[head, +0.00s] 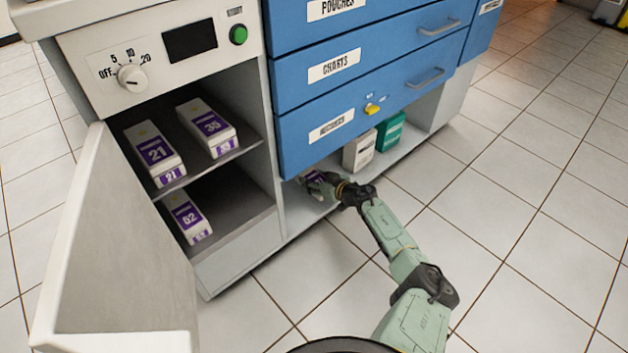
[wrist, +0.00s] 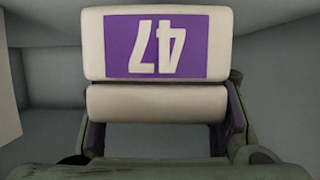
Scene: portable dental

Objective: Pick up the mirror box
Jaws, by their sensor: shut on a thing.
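A white box with a purple label reading 47 (wrist: 160,42) fills the upper middle of the wrist view, its number upside down there. In the head view its purple and white end (head: 312,176) shows in the low open bay under the blue drawers, mostly hidden by my gripper. My gripper (head: 322,186) reaches into that bay and is shut on this box; its fingers also show on both sides in the wrist view (wrist: 160,130). No box in view has a readable word naming a mirror.
A beige box (head: 359,150) and a green box (head: 391,131) stand to the right in the same bay. White boxes numbered 21 (head: 154,153), 35 (head: 207,127) and 52 (head: 187,218) lie in the left cabinet, whose door (head: 110,255) is open. Blue drawers (head: 350,100) overhang my gripper.

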